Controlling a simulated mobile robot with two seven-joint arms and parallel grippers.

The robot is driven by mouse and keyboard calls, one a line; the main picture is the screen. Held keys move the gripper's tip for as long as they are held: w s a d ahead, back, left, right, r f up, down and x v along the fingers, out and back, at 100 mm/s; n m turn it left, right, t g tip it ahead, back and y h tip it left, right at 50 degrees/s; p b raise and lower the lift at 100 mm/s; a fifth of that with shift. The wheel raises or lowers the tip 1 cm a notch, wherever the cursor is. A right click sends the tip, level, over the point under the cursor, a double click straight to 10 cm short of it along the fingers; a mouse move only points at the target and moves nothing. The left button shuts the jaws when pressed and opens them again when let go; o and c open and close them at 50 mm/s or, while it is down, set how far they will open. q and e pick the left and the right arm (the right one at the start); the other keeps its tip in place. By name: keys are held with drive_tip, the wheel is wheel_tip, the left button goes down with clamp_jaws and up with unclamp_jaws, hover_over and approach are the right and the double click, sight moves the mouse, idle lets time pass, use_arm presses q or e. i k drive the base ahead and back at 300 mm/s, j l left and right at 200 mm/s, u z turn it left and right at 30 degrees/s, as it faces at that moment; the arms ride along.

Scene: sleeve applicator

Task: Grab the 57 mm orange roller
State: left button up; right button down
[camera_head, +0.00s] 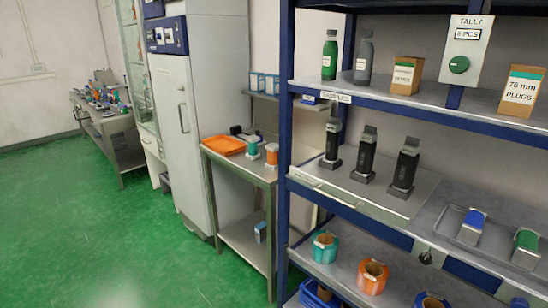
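A smaller orange piece (271,154) stands on the steel side table, right of a green-topped one (253,147). No 57 mm marking is readable, so I cannot tell which orange piece is the named roller. Neither of my grippers is in view.
The blue rack's middle shelf (340,190) holds several dark upright devices and blue and green pieces. Bottles and boxes stand above. The steel side table (262,172) carries an orange tray (223,145). A grey cabinet (185,110) stands left of it. Green floor (90,240) is clear at left.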

sight(272, 163)
drive_tip(key=z, duration=0.45)
drive_tip(key=i+j+z, duration=0.2)
drive_tip(key=j+z, duration=0.25)
drive_tip(key=i+j+z, duration=0.2)
drive_tip(key=j, duration=0.2)
drive_tip(key=i+j+z, duration=0.2)
drive_tip(key=j, duration=0.65)
drive_tip(key=j+z, duration=0.2)
drive_tip(key=j, duration=0.65)
drive_tip(key=i+j, duration=0.1)
drive_tip(key=j, duration=0.8)
drive_tip(key=i+j, duration=0.1)
drive_tip(key=j, duration=0.8)
drive_tip(key=z, duration=0.05)
